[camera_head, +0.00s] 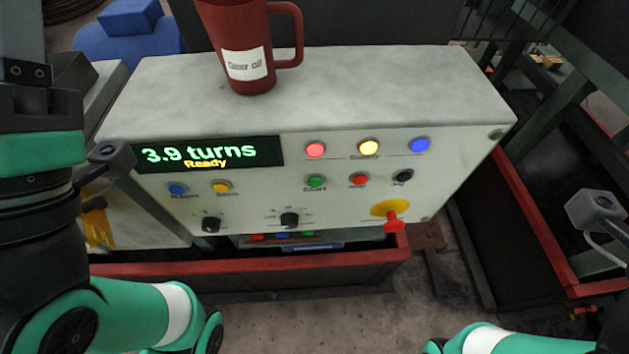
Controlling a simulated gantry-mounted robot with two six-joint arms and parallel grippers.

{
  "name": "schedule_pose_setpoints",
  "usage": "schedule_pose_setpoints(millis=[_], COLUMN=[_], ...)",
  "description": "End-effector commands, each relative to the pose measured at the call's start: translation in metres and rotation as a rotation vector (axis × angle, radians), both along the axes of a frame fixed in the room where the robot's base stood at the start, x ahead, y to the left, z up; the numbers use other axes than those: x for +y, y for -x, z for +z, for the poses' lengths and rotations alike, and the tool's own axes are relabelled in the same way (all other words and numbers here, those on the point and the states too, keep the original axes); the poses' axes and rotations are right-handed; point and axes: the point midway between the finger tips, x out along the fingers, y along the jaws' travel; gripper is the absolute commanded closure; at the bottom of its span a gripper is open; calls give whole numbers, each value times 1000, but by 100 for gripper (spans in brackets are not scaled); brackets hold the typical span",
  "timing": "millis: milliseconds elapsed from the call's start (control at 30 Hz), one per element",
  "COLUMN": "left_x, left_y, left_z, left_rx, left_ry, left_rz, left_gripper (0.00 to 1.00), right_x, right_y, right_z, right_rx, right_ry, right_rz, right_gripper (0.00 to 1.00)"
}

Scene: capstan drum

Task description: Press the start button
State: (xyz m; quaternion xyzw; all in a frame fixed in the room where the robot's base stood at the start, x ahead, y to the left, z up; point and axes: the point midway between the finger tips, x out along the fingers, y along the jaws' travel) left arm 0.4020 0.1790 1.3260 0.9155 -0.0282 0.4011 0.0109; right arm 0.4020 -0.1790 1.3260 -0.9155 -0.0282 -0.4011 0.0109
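The green start button (316,181) is on the front of a pale control box, with a small label under it that seems to read "Start". Nothing covers it. My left arm fills the left edge, and the dark end part of my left gripper (22,75) runs up out of the picture, so its fingers do not show clearly. It is well to the left of the button. My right arm shows only in part at the lower right, and its gripper fingers are out of view.
A display (208,154) reads "3.9 turns" and "Ready". A red mug (247,60) stands on top.

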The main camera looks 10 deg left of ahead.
Motion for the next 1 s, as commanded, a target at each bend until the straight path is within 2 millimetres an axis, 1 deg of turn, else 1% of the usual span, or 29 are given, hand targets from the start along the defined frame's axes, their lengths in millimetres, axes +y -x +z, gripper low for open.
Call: schedule_pose_setpoints(millis=[33, 100, 167, 200, 1000], left_x=[0, 0, 0, 0, 0], left_y=[0, 0, 0, 0, 0], left_z=[0, 0, 0, 0, 0], left_rx=[0, 0, 0, 0, 0], left_ry=[0, 0, 0, 0, 0], left_rz=[0, 0, 0, 0, 0], left_gripper=[73, 85, 96, 100, 100], right_x=[0, 0, 0, 0, 0], right_y=[0, 0, 0, 0, 0], right_z=[0, 0, 0, 0, 0], right_rx=[0, 0, 0, 0, 0], right_ry=[0, 0, 0, 0, 0], right_rz=[0, 0, 0, 0, 0], right_gripper=[21, 21, 21, 21, 21])
